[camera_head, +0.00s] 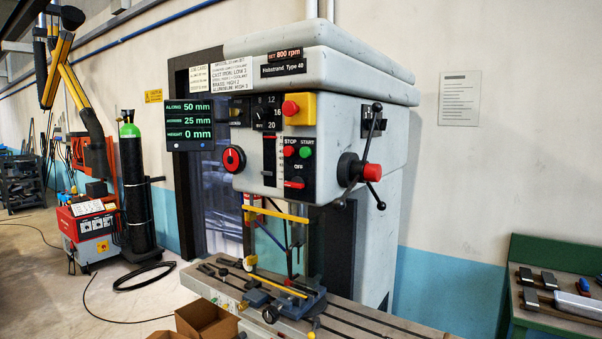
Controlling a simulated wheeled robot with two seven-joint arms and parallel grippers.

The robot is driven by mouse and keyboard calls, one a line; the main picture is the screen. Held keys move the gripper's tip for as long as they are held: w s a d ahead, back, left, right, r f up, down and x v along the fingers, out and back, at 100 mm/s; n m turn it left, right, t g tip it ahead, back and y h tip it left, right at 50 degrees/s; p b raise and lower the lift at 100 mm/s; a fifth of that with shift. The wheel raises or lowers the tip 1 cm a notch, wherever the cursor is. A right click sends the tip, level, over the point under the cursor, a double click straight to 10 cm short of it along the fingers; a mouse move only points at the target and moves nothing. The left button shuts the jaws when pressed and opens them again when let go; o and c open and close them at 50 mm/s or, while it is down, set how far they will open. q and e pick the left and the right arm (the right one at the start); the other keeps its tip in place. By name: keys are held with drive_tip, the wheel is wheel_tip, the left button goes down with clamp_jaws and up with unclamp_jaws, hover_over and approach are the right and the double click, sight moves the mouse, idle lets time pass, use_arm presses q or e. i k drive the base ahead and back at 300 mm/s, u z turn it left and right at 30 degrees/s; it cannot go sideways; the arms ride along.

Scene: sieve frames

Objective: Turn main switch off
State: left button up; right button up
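A grey drill press (345,75) stands in the middle of the view. On the left of its front is a round red rotary knob (233,159) on a black disc, which looks like the main switch; its label is too small to read. Below the red stop button (289,151) and green start button (306,152) is a small red switch (294,183) under the word OFF. A red emergency button (290,108) sits on a yellow box. Neither of my grippers is in view.
A display (189,125) sticks out left of the press. A red-tipped feed handle (371,172) juts out on the right. The slotted work table (350,318) lies below. A gas cylinder (133,185) and red welder (88,222) stand left; a green tool bench (555,255) stands right.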

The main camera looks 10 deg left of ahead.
sight(297, 183)
drive_tip(key=u, duration=2.1)
drive_tip(key=i, duration=1)
drive_tip(key=z, duration=0.85)
